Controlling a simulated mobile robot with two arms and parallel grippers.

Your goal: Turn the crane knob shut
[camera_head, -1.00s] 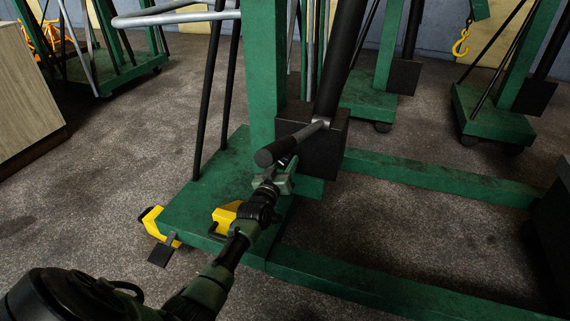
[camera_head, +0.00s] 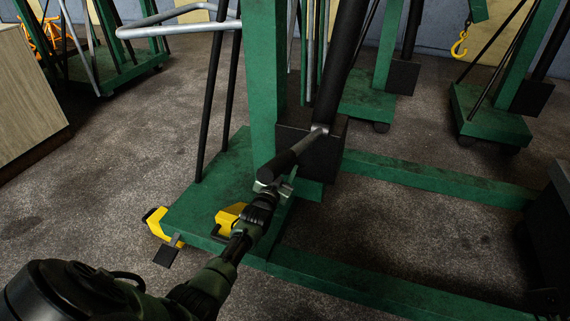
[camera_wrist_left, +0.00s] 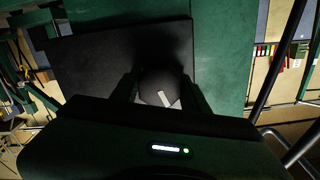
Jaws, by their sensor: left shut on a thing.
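The crane knob (camera_wrist_left: 158,86) shows in the left wrist view as a rounded dark end with a short white mark, sitting between the two fingers. My left gripper (camera_head: 272,187) is shut on it, in front of the black block (camera_head: 312,150) at the foot of the green crane post (camera_head: 266,80). In the head view the jaws are at the lower end of a black bar (camera_head: 285,162) that runs from a silver joint on the block. The knob is hard to make out there, and I cannot tell whether it is that bar's end. My right gripper is not in view.
The green crane base (camera_head: 205,200) has yellow parts (camera_head: 229,214) near my forearm. Its green legs (camera_head: 440,180) run to the right. A grey push bar (camera_head: 180,18) crosses above. A wooden cabinet (camera_head: 28,95) stands at left. Other green cranes (camera_head: 490,125) stand behind.

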